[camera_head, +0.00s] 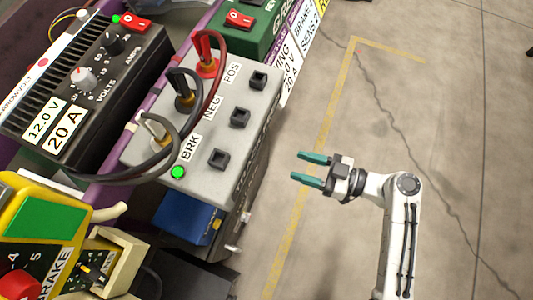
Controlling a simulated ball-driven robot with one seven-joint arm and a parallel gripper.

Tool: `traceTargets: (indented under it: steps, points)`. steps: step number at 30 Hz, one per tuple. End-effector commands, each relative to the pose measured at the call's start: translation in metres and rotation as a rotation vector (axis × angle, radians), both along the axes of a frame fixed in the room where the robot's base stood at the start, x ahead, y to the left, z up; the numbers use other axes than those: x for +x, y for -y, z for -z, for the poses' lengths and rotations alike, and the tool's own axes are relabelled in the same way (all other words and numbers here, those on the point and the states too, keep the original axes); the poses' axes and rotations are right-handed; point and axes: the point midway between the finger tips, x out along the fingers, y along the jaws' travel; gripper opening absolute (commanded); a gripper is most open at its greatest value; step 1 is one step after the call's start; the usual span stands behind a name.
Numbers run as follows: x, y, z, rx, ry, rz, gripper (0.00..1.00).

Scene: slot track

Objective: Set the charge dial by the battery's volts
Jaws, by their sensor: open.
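My gripper (297,167) has two teal fingers, apart and empty. It is over open floor, to the right of the grey terminal box and not touching anything. A black power supply (112,80) at the upper left has a white-capped VOLTS knob (84,78) and a black AMPS knob (114,43). Its labels read 12.0 V (43,122) and 20 A (66,134). No dial marked "charge" can be read. A blue box (186,220) sits under the terminal box; I cannot tell whether it is the battery, and no volts marking shows on it.
The grey terminal box (222,192) has POS, NEG and BRK plugs with cables, black sockets and a lit green light. A green box (263,35) with a red switch stands behind. A yellow brake unit (62,195) fills the lower left. Floor at right is clear.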

Motion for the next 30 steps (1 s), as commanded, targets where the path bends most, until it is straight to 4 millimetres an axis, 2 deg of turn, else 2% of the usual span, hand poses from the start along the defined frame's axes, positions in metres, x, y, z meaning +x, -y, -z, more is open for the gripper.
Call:
traceTargets:
  steps: [1, 7, 11, 24, 30]
  points:
    - [0.005, -0.001, 0.011, 0.029, 0.035, 0.006, 0.51]
    - [0.014, -0.004, 0.008, 0.086, 0.11, 0.022, 0.51]
    - [0.018, -0.014, 0.007, 0.09, 0.116, 0.022, 0.51]
    - [0.042, -0.085, 0.008, 0.089, 0.114, 0.02, 0.51]
    - [0.049, -0.101, 0.007, 0.088, 0.114, 0.023, 0.51]
